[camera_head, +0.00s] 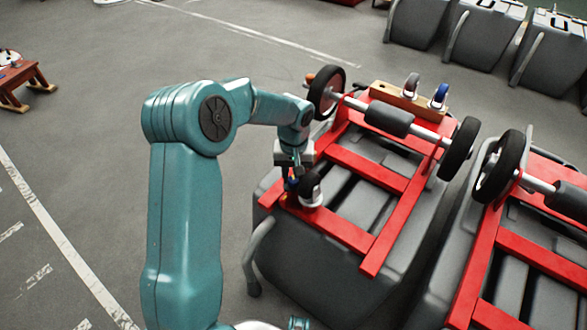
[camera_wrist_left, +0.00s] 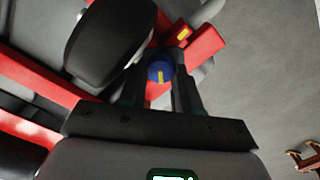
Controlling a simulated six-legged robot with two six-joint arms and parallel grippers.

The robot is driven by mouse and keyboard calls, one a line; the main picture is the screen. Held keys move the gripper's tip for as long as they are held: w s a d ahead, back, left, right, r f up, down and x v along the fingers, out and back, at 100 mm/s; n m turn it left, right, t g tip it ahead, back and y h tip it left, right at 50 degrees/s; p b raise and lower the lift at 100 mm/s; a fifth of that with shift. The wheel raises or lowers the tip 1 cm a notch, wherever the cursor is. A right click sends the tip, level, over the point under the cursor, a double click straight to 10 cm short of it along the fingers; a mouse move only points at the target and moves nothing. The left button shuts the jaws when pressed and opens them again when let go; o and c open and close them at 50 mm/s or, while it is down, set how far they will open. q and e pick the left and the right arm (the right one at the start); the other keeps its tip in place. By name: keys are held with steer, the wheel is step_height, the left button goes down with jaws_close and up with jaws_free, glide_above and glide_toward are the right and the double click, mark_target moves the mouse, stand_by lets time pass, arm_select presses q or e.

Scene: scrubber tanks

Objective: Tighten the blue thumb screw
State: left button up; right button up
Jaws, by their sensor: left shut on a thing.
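The blue thumb screw (camera_wrist_left: 160,72) has a round head with a yellow mark on it. It sits between the fingers of my left gripper (camera_wrist_left: 165,85), which is shut on it. In the head view my left gripper (camera_head: 290,182) points down at the near left corner of the red frame (camera_head: 330,228), and a bit of blue shows between its fingers. A black caster wheel (camera_wrist_left: 110,40) stands close beside the fingers. It also shows in the head view (camera_head: 311,187).
The red frame lies on a grey tank (camera_head: 330,290) with large wheels (camera_head: 459,148) on an axle. A wooden block (camera_head: 408,105) holds two small casters, one blue. A second tank with a red frame (camera_head: 525,258) stands at right. Grey floor is open at left.

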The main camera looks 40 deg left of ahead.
arm_select(q)
steer(key=m+p, duration=0.1)
steer(key=m, duration=0.1)
steer(key=m+p, duration=0.1)
steer(key=m, duration=0.1)
steer(key=shift+r+m, duration=0.2)
steer(key=shift+m, duration=0.1)
steer(key=m+p, duration=0.2)
steer(key=m, duration=0.2)
steer(key=shift+w, duration=0.1)
stand_by(0.4)
steer(key=o, duration=1.1)
steer(key=shift+c, duration=0.2)
steer(key=shift+d+f, duration=0.1)
steer(key=shift+f, duration=0.1)
